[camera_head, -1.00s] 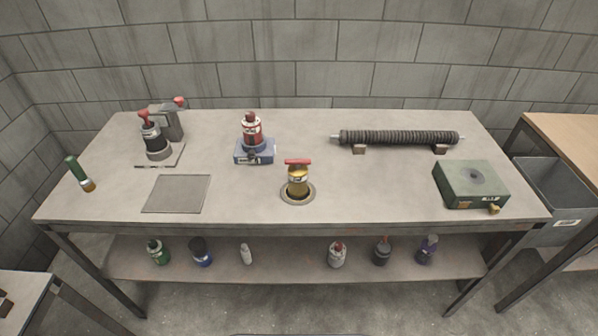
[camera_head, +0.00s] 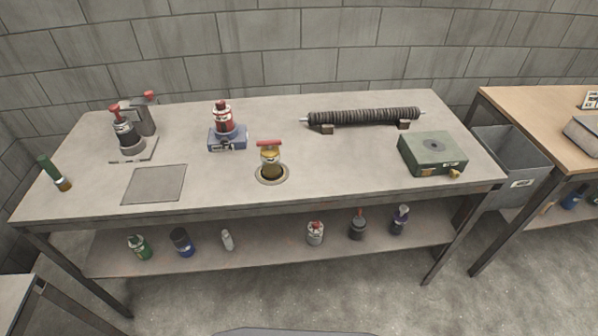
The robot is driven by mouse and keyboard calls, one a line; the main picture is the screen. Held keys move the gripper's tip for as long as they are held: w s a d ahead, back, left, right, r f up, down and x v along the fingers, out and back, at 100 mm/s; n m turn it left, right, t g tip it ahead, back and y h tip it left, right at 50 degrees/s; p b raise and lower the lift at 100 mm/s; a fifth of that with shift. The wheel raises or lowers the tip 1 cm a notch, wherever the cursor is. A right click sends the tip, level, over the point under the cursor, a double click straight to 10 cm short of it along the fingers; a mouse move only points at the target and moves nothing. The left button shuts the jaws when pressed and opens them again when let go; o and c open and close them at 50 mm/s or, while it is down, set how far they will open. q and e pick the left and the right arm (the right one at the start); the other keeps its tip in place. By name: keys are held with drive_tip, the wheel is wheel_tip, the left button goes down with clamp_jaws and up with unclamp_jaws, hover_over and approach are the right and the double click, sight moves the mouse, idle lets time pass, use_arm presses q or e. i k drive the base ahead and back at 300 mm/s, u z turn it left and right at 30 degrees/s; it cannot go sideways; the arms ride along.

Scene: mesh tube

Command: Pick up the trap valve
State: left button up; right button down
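A yellow-bodied piece with a red T-handle (camera_head: 270,160) stands upright in a round ring (camera_head: 272,181) near the front middle of the workbench. It looks like a valve, but I cannot tell for certain that it is the trap valve. A red-and-white piece (camera_head: 223,120) stands on a blue base (camera_head: 227,140) behind it to the left. A black-and-red piece (camera_head: 126,134) stands at a grey stand (camera_head: 143,116) at the back left. Neither of my grippers is in view.
The workbench (camera_head: 230,178) also holds a ribbed dark tube (camera_head: 365,116) on two blocks, a green box (camera_head: 433,152), a flat grey plate (camera_head: 154,184) and a green-handled tool (camera_head: 54,174). Several bottles stand on the lower shelf (camera_head: 270,240). A grey bin (camera_head: 512,165) and wooden table (camera_head: 545,115) are right.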

sight(270, 159)
drive_tip(key=z, duration=0.85)
drive_tip(key=k, duration=1.1)
drive_tip(key=z, duration=1.15)
drive_tip(key=i, duration=1.15)
drive_tip(key=u, duration=0.35)
drive_tip(key=i, duration=0.9)
drive_tip(key=u, duration=1.4)
drive_tip(key=i, duration=0.55)
drive_tip(key=u, duration=0.5)
